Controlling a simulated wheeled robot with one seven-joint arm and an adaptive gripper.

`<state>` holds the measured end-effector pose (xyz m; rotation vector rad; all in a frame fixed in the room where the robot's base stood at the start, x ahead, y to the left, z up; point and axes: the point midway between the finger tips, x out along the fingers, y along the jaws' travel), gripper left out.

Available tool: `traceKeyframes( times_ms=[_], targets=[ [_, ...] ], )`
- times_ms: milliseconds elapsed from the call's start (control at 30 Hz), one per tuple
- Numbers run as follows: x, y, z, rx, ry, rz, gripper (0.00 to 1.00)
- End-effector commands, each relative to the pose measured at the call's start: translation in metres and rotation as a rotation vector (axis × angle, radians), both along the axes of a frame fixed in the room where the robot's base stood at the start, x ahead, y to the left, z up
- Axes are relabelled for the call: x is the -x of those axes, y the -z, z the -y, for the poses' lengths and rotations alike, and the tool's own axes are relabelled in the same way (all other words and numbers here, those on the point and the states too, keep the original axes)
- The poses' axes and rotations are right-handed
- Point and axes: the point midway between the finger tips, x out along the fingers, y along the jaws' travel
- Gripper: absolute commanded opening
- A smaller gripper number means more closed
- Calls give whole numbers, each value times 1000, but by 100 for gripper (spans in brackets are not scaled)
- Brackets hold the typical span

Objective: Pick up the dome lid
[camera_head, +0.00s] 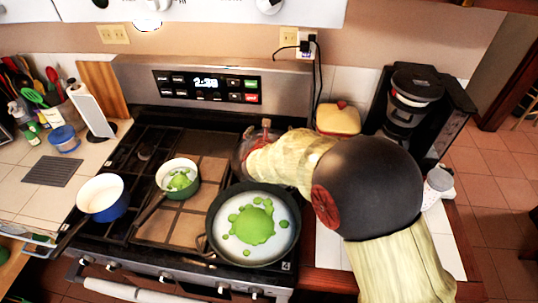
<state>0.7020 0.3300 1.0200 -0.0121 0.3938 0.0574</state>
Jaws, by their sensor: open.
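A dark, greyish rounded form with a brownish upright knob (266,124) shows at the back of the stove, beside the end of my arm; it looks like the dome lid, but it is mostly hidden. My gripper (245,150) is at the far end of my arm, close to this form. My forearm covers much of both, so I cannot tell whether they touch. The gripper is open, and I see nothing held in it.
On the stove are a large pan (222,250) with green contents, a small green pot (180,164) and a blue pot (106,209).

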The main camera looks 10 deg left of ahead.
Motion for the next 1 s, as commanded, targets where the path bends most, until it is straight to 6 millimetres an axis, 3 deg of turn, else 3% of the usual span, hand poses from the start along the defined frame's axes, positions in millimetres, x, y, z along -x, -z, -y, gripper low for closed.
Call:
traceKeyframes(
  times_ms=[167, 1000],
  targets=[
    [0, -1, 0, 0, 0, 1, 92],
    [1, 1, 1, 0, 1, -3, 44]
  ],
)
